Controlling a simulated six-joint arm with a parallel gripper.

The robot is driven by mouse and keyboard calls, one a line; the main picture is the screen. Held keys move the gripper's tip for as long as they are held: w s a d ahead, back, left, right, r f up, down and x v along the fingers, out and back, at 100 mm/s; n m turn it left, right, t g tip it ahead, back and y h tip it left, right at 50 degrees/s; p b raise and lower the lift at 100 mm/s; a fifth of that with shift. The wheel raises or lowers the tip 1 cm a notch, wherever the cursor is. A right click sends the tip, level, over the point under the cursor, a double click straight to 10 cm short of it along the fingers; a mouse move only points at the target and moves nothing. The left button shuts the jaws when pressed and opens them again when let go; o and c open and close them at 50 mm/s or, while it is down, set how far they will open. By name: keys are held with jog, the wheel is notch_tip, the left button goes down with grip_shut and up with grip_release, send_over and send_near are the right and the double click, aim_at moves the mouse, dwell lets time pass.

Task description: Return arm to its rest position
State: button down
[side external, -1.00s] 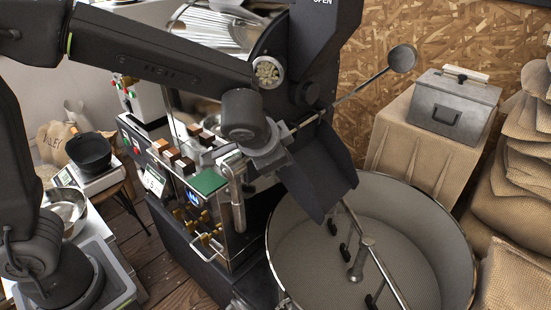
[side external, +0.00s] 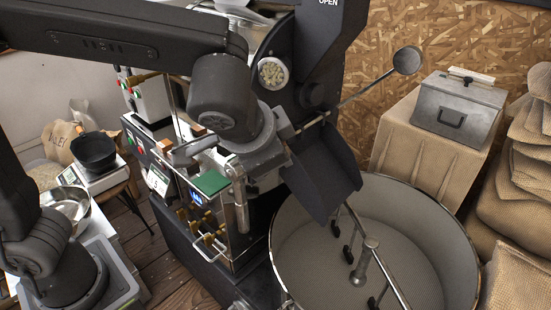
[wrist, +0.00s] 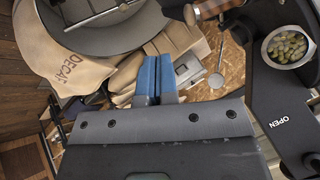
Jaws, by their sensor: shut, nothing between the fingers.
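My arm reaches across the top of the side external view, its wrist in front of the roaster (side external: 330,60). My gripper's two blue fingers (wrist: 155,76) show in the wrist view, closed together and empty. The fingers cannot be made out in the side external view. The roaster's black front plate, marked OPEN, is at the right of the wrist view, with a round sight glass (wrist: 287,47) of greenish beans. A lever with a round end (side external: 407,60) sticks out to the right of the roaster.
The round cooling tray (side external: 462,215) stands below the chute (side external: 330,180). A grey metal box (side external: 460,105) sits on a burlap-covered stand, with stacked sacks (side external: 500,195) at the right. A scale with a black bowl (side external: 92,150) is at the left. A DECAF sack (wrist: 75,65) shows in the wrist view.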

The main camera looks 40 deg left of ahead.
jog(key=s+a+f+n+h, duration=0.1)
jog(key=s+a+n, duration=0.1)
jog(key=s+a, duration=0.4)
jog(key=s+a+f+n+g+h, duration=0.1)
jog(key=s+a+n, duration=0.2)
jog(key=s+a, duration=0.3)
jog(key=a, duration=0.3)
jog(key=shift+a+f, duration=0.25)
jog(key=shift+f, duration=0.1)
jog(key=shift+s, duration=0.1)
